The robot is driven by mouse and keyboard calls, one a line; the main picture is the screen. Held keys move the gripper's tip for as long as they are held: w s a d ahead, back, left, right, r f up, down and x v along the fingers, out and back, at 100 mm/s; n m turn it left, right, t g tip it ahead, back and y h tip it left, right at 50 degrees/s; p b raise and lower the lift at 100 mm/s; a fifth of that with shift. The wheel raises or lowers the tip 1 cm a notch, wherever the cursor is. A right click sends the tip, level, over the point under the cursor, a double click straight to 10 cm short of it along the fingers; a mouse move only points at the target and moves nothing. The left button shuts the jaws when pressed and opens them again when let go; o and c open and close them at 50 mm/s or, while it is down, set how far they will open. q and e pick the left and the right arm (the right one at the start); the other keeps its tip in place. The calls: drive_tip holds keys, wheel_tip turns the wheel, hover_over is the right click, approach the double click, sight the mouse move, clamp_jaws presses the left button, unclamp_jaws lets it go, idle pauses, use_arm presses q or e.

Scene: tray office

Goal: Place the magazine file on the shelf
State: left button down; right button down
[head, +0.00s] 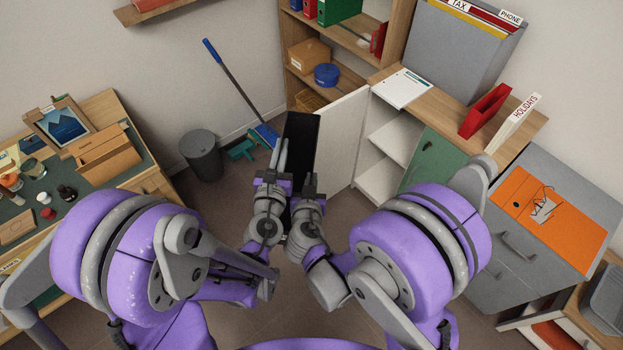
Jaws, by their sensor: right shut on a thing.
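A tall black box-like thing (301,135), which looks like the magazine file, stands upright in front of me at the picture's middle. My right gripper (303,184) is shut on its near lower part. My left gripper (272,179) is close beside it on the left; its fingertips are small and partly hidden, and I cannot tell whether they touch the file. The wooden shelf unit (393,28) stands behind, with binders, a box and a blue round tin on its boards. The file's lower end is hidden by my grippers.
An open white cabinet door (335,140) stands just right of the file. A red file (486,110) and a white HOLIDAYS file (515,122) stand on the right cabinet top. A blue broom (235,85), a grey bin (202,154) and a cluttered desk (100,105) are left.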

use_arm(q)
drive_tip(key=c, duration=1)
unclamp_jaws()
drive_tip(key=shift+d, duration=0.15)
drive_tip(key=shift+o, duration=0.2)
drive_tip(key=shift+r, duration=0.1)
